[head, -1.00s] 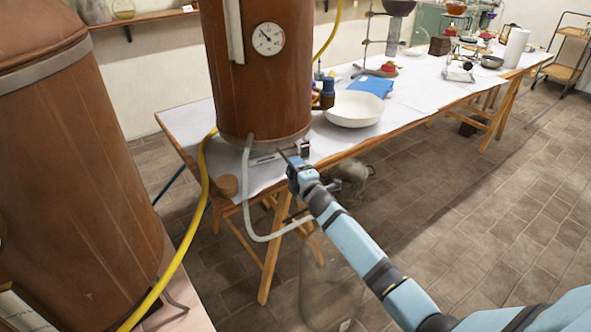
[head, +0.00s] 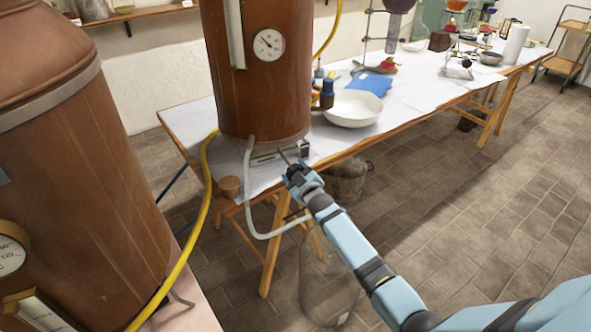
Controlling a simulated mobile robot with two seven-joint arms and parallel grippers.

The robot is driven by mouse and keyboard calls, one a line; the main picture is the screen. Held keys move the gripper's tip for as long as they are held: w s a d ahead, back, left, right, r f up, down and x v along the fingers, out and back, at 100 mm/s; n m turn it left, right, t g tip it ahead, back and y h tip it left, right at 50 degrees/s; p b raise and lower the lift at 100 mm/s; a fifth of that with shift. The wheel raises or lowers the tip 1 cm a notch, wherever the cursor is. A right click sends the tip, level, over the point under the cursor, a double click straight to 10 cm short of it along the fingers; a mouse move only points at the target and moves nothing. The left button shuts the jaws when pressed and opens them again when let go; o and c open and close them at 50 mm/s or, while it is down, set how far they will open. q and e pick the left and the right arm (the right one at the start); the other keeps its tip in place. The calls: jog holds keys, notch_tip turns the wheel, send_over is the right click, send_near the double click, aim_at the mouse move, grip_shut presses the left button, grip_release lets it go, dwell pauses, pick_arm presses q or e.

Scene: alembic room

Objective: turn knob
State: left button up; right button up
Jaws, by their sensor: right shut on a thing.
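A copper vessel (head: 262,100) with a round dial stands near the left end of the long table, on a low metal base (head: 265,157) with a small dark box at its right. My right gripper (head: 288,161) reaches in from the lower right to the front of that base, just under the vessel. It is shut on what seems to be the knob there. The knob itself is hidden by the gripper, so its angle cannot be told. My left gripper is not in view.
A pale hose (head: 250,200) hangs beside the gripper, and a yellow hose (head: 205,200) runs down to its left. A second copper vessel (head: 85,180) fills the left. A white bowl (head: 352,109) and glassware (head: 328,275) are nearby. The right floor is clear.

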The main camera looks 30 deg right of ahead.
jog(key=shift+m+p, duration=0.45)
jog(key=shift+m, duration=0.85)
jog(key=o, duration=0.9)
jog(key=s, duration=0.4)
jog(key=s+p, duration=0.1)
jog(key=s, duration=0.9)
jog(key=shift+a, duration=0.3)
